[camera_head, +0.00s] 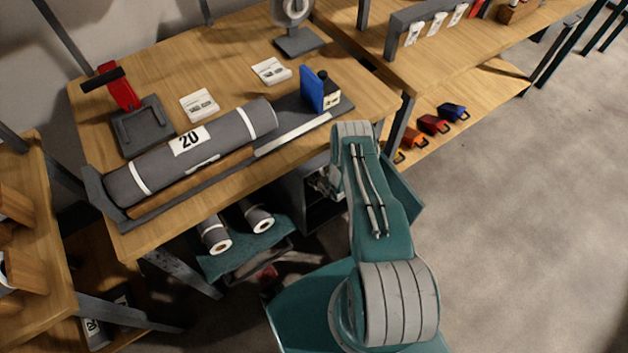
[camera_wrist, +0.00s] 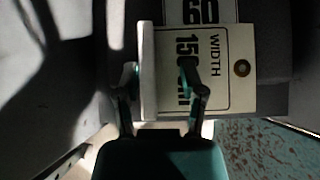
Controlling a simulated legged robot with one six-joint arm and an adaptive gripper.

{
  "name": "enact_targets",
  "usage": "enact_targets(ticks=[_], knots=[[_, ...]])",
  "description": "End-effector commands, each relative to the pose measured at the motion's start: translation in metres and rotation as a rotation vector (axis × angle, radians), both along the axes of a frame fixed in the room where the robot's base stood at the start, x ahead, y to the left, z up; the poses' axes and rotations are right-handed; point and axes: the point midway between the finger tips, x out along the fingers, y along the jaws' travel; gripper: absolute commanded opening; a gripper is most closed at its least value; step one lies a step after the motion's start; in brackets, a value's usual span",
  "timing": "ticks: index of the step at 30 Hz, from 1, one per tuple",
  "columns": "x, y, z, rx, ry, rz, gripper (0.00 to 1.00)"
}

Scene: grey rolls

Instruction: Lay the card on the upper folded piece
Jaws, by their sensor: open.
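In the wrist view, a cream card (camera_wrist: 230,87) with black print, including "WIDTH", and a round eyelet lies flat against a dark grey surface. A second printed label (camera_wrist: 218,11) shows at the top edge, partly cut off. My gripper (camera_wrist: 159,70) is open; its right finger overlaps the card in the picture, and its left finger is beside a pale upright strip (camera_wrist: 147,45). I cannot tell whether either finger touches. In the head view my arm hides most of the gripper, low beside the table. I cannot make out which surface is the upper folded piece.
In the head view, a grey roll marked 20 (camera_head: 235,138) lies along the wooden table (camera_head: 225,85). Two white pads (camera_head: 200,105) (camera_head: 271,71) lie behind it. A dark shelf unit (camera_head: 302,202) and smaller rolls (camera_head: 216,236) are below. Open floor (camera_head: 530,220) is at right.

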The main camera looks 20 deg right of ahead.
Motion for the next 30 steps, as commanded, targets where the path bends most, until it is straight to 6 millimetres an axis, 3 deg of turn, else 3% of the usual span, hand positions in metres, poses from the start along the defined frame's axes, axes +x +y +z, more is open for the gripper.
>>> enact_targets(ticks=[8, 17, 30], knots=[[-0.004, 0.002, 0.006, -0.003, 0.003, 0.001, 0.53], [-0.034, -0.007, 0.037, 0.001, 0.002, -0.001, 0.53], [-0.125, -0.023, 0.037, 0.001, 0.004, -0.003, 0.53]])
